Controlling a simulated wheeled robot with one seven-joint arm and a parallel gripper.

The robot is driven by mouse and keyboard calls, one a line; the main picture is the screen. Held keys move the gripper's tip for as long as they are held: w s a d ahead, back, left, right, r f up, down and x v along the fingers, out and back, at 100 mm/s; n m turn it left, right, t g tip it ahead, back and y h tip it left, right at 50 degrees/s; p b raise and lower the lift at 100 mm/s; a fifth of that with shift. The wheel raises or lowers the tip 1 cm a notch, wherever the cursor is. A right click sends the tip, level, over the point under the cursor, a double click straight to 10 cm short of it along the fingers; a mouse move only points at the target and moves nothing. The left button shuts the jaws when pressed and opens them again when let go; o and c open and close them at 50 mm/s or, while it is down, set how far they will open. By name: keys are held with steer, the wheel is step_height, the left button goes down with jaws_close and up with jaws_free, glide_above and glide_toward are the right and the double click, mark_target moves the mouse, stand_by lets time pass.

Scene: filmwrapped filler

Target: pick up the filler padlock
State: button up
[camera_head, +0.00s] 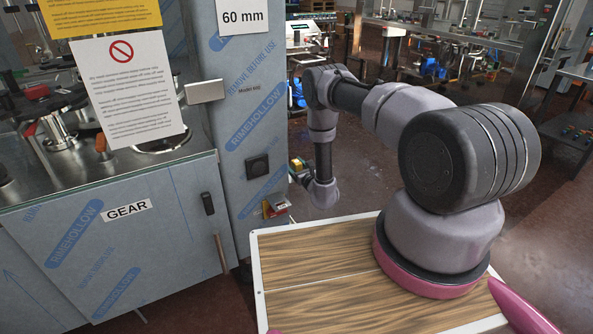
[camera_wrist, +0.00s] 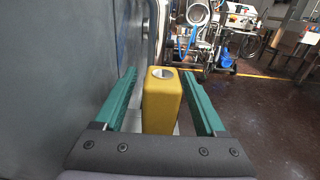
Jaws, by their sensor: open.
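A yellow block-shaped body with a round silvery inset in its end, which looks like the padlock (camera_wrist: 160,105), shows in the wrist view. It stands between the two green fingers of my gripper (camera_wrist: 160,74). The fingers are open, one on each side of it, with a narrow gap visible on both sides. No shackle can be made out. In the head view my arm reaches down beside the wrapped cabinet, and the padlock cannot be told apart there.
The blue-wrapped grey cabinet (camera_head: 229,110) stands close left of my arm; its wall (camera_wrist: 60,70) fills the wrist view's left side. A small red and yellow item (camera_head: 275,206) shows by its edge. Open floor (camera_wrist: 265,115) lies to the right.

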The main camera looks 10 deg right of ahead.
steer(key=shift+w, duration=0.25)
jaws_close()
steer(key=shift+r, duration=0.15)
